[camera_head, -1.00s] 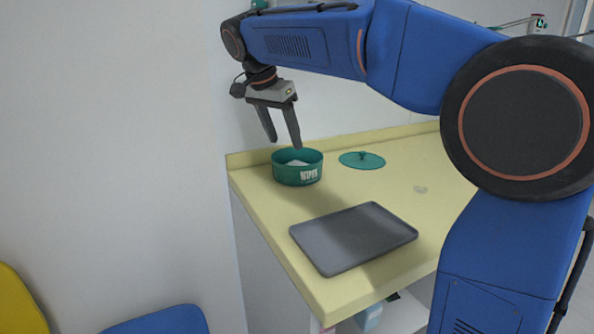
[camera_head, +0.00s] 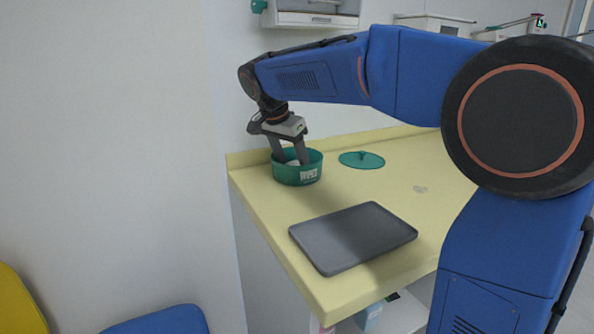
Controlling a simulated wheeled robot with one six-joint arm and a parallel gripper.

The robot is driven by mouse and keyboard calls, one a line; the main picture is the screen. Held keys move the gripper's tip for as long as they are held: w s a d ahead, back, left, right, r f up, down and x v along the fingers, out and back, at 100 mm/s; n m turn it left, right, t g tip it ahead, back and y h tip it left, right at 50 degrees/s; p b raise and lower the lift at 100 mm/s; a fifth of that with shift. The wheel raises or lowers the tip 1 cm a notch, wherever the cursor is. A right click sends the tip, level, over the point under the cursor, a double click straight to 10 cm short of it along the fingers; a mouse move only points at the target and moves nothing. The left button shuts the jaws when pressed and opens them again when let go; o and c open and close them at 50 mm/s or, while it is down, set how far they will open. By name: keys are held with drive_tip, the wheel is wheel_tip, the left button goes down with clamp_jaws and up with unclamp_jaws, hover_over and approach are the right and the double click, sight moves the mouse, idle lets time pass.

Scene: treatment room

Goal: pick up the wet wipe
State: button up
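A round green tub (camera_head: 297,176) labelled for wipes stands open near the back left corner of the yellow counter. A bit of the white wet wipe (camera_head: 292,163) shows inside it. My gripper (camera_head: 291,160) points down into the tub, its fingertips at or below the rim. The fingers are spread apart with a gap between them. The tub wall and the fingers hide part of the wipe, so I cannot tell whether they touch it.
A green lid (camera_head: 361,160) with a knob lies right of the tub. A dark grey tray (camera_head: 352,238) lies at the front of the counter (camera_head: 270,211). A wall is close on the left.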

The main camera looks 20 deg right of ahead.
drive_tip(key=c, duration=0.9)
wheel_tip(320, 180, up, 10)
drive_tip(key=shift+o, duration=1.1)
drive_tip(key=shift+c, duration=0.2)
